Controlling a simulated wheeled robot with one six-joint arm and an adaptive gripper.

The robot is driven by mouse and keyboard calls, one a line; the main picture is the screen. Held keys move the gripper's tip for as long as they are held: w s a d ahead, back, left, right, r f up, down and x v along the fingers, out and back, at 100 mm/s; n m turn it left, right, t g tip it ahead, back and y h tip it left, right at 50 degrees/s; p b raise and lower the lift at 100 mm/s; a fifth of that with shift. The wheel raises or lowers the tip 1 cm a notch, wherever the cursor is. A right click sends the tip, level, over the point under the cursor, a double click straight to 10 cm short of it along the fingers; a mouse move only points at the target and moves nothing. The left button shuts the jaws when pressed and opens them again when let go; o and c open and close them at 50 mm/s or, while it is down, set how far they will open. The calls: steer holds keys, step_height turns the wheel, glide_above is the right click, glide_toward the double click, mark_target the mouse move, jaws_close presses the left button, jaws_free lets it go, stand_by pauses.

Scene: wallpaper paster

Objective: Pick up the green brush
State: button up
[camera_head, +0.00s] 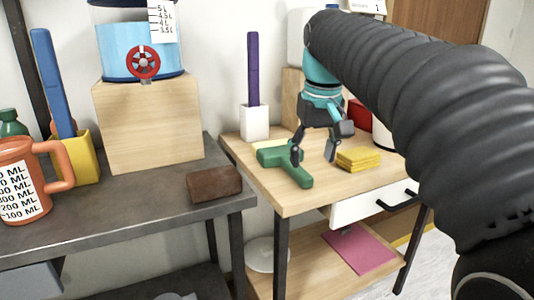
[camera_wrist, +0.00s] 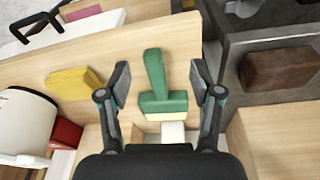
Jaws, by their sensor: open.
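The green brush (camera_head: 290,167) lies on the light wooden table, its handle pointing toward the table's front edge. In the wrist view the brush (camera_wrist: 160,85) sits between the fingers, with its wide head nearer the gripper's base and its handle pointing away. My gripper (camera_head: 315,158) is open above the brush, reaching down from the arm. In the wrist view my gripper (camera_wrist: 158,72) has one finger on each side of the brush, with a gap on both sides. No contact shows.
A yellow sponge stack (camera_head: 358,159) lies right of the brush. A white holder (camera_head: 255,123) with a purple stick stands behind it. A brown block (camera_head: 214,184) sits on the dark table at left. A white drawer (camera_head: 372,202) with a black handle is below the wooden top.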

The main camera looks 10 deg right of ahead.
steer(key=w+r+n+g+p, duration=0.15)
steer(key=w+r, duration=0.35)
steer(key=w, duration=0.6)
steer(key=b, duration=0.4)
glide_toward(286, 162)
steer(key=shift+m+g, duration=0.25)
steer(key=shift+g, duration=0.2)
steer(key=d+f, duration=0.1)
steer(key=s+d+f, duration=0.1)
steer(key=f, duration=0.3)
steer(key=shift+s+d, duration=0.3)
steer(key=shift+d, duration=0.1)
steer(key=shift+s+a+f+b, duration=0.15)
steer(key=shift+f+b, duration=0.45)
steer(key=shift+f, duration=0.7)
steer(key=shift+w+a+f+b, duration=0.15)
steer(key=shift+f+b, duration=0.4)
steer(key=shift+f, duration=0.8)
steer(key=shift+s, duration=0.1)
steer(key=shift+c, duration=0.2)
jaws_close()
